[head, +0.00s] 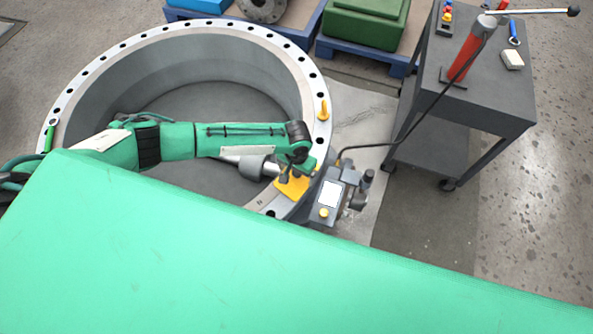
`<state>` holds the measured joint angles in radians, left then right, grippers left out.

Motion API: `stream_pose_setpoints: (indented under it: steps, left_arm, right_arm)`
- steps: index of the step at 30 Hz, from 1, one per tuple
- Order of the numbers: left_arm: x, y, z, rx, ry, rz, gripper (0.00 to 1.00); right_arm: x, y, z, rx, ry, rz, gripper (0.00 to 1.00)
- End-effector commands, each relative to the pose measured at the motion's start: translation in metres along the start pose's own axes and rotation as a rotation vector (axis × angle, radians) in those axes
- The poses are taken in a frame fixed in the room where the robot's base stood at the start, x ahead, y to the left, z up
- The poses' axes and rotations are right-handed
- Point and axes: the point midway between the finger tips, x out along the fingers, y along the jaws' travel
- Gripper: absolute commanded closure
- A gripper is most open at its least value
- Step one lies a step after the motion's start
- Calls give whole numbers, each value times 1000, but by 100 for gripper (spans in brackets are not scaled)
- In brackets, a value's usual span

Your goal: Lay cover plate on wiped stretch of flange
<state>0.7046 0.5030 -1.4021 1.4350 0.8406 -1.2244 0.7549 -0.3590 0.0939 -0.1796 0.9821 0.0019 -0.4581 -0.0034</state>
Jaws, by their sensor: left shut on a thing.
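The large round flange (91,66) is a pale metal ring with a row of bolt holes around a deep grey bore. My left arm reaches across the bore from the left. My left gripper (287,177) is over the ring's lower right part, shut on the yellow cover plate (291,187). The plate is over the ring there, partly hidden by the gripper; I cannot tell whether it touches the metal. No wiped stretch can be told apart from the rest of the ring. My right gripper is not in view.
A grey device with a white screen (330,193) sits right beside the plate, its black cable running to a dark cart (488,100). A yellow pin (323,110) stands on the ring's right side. A green-handled item (49,137) is on its left side. Pallets stand behind.

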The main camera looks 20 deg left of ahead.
Motion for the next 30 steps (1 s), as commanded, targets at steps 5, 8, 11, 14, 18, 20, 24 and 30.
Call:
stream_pose_setpoints:
  steps: [5,8,11,14,18,20,24,30]
  left_arm:
    - [-1,0,0,0,1,1,35]
    - [2,0,0,-1,0,1,35]
    - [1,0,0,0,1,1,0]
    - [1,0,0,0,1,0,0]
    - [-2,0,-1,0,2,0,0]
    - [-8,0,-1,-1,2,1,0]
    - [-32,0,-1,0,3,3,0]
    - [-76,0,0,1,3,1,0]
  right_arm:
    - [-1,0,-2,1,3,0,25]
    - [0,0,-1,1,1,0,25]
    - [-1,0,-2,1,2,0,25]
    - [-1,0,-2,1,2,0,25]
    - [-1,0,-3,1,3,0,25]
    - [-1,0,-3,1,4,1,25]
    - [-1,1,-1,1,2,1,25]
    - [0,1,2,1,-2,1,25]
